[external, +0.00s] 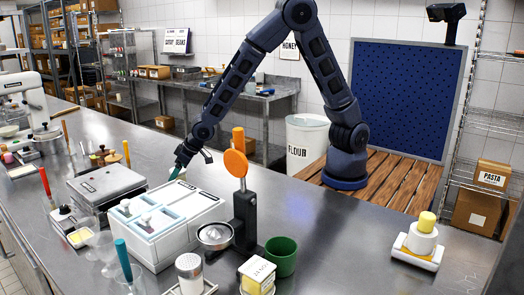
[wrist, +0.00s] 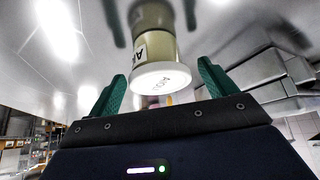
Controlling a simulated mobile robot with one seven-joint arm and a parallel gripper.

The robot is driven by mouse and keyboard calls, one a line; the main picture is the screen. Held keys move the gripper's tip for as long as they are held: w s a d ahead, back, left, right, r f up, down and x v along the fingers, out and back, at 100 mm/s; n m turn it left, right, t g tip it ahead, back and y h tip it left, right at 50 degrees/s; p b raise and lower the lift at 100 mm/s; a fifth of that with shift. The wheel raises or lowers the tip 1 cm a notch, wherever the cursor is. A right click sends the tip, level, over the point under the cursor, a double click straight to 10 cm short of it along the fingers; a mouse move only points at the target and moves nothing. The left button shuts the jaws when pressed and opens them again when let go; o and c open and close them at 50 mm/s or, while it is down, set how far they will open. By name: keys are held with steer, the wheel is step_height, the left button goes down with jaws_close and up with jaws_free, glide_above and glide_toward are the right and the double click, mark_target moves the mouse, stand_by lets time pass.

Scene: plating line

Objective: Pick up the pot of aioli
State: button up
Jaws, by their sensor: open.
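The pot of aioli (wrist: 152,50) shows in the wrist view as a pale yellowish jar with a white lid (wrist: 165,78) lettered AIOLI. Its lid faces my gripper. My gripper (wrist: 161,84) has two green fingers, spread apart, one on either side of the lid, with visible gaps. Nothing is held. In the external view my gripper (external: 177,172) is low over the steel counter, behind the grey and white appliances. I cannot make out the pot there; it seems hidden behind them.
A white unit with blue-edged lids (external: 165,222) and a grey flat-topped appliance (external: 106,185) stand close in front of my gripper. An orange disc on a black stand (external: 237,163) is to the right. The counter's right part is mostly clear around a white scale (external: 417,256).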

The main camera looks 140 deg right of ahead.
steer(key=c, duration=1)
steer(key=shift+c, duration=0.2)
